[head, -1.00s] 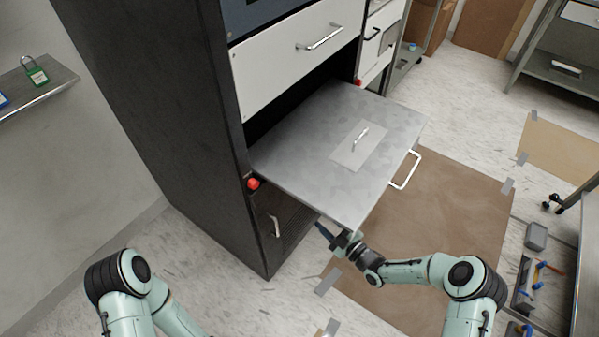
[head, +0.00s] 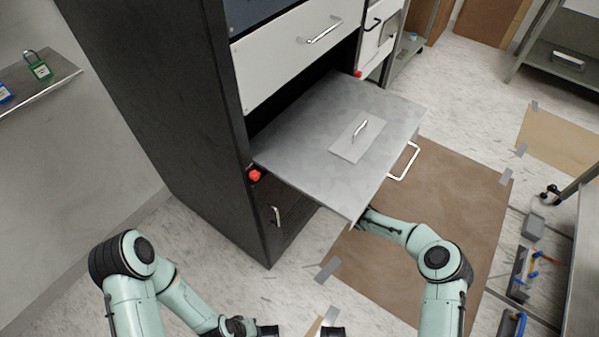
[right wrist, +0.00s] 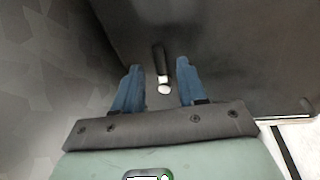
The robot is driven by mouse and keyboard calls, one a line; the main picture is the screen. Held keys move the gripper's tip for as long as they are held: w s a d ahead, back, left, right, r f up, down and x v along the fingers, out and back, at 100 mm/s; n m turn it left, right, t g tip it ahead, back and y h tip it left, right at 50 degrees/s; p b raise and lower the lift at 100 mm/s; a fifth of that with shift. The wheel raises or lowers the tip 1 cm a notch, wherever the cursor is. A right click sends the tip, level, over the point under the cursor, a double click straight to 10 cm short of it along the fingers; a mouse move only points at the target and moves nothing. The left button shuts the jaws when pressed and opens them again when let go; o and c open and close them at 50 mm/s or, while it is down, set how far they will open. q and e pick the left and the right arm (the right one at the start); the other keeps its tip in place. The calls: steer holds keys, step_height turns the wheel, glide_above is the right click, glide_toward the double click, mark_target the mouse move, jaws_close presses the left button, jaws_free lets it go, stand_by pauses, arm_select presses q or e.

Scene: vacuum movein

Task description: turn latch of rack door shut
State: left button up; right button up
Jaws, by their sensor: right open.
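The rack door (head: 298,212) is a dark perforated panel low in the black rack, with a silver handle (head: 277,217) at its left, partly hidden under the pulled-out shelf. In the right wrist view, a short dark latch lever (right wrist: 158,58) with a pale round end (right wrist: 164,89) stands out from a dark panel (right wrist: 235,45). My right gripper (right wrist: 160,72) is open, its blue fingers on either side of the latch without visible contact. In the head view the shelf hides this gripper. My left gripper (head: 268,330) is low at the bottom edge, partly cut off.
A grey metal shelf (head: 300,150) juts from the rack above my right forearm. Red knobs (head: 255,175) sit on the rack's front posts. A white drawer (head: 290,60) is above. Brown board (head: 450,210) covers the floor at right.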

arm_select(q)
steer(key=shift+w+a+f, duration=0.1)
steer(key=shift+w+f, duration=0.1)
steer(key=shift+w, duration=0.05)
arm_select(e)
steer(key=shift+x, duration=1.15)
jaws_close()
